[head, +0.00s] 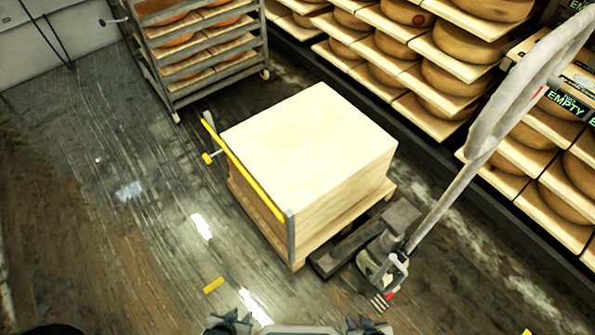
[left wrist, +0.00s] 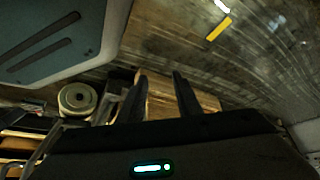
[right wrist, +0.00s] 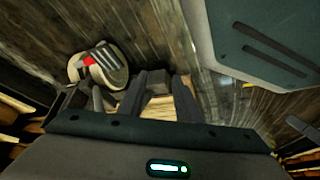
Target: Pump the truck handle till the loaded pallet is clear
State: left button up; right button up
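The pallet truck (head: 378,250) stands at the near right side of the load, with its forks running under the pallet. Its grey handle (head: 450,200) slants up to the right and ends in a large loop (head: 520,85). The loaded pallet (head: 325,232) carries a pale wooden block-like load (head: 310,135); whether a gap lies under it I cannot tell. My left gripper (head: 228,322) and right gripper (head: 368,325) are low at the bottom edge, apart from the handle. Fingers of the left gripper (left wrist: 160,85) and right gripper (right wrist: 160,85) are spread and empty.
A yellow bar (head: 245,170) on grey posts runs along the load's left side. A wheeled rack (head: 205,50) of cheese stands behind. Shelves of cheese wheels (head: 455,75) line the right, close behind the handle. The floor (head: 110,190) at left is clear.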

aim_at(552, 54)
jog(key=l+z, duration=0.1)
jog(key=z, duration=1.1)
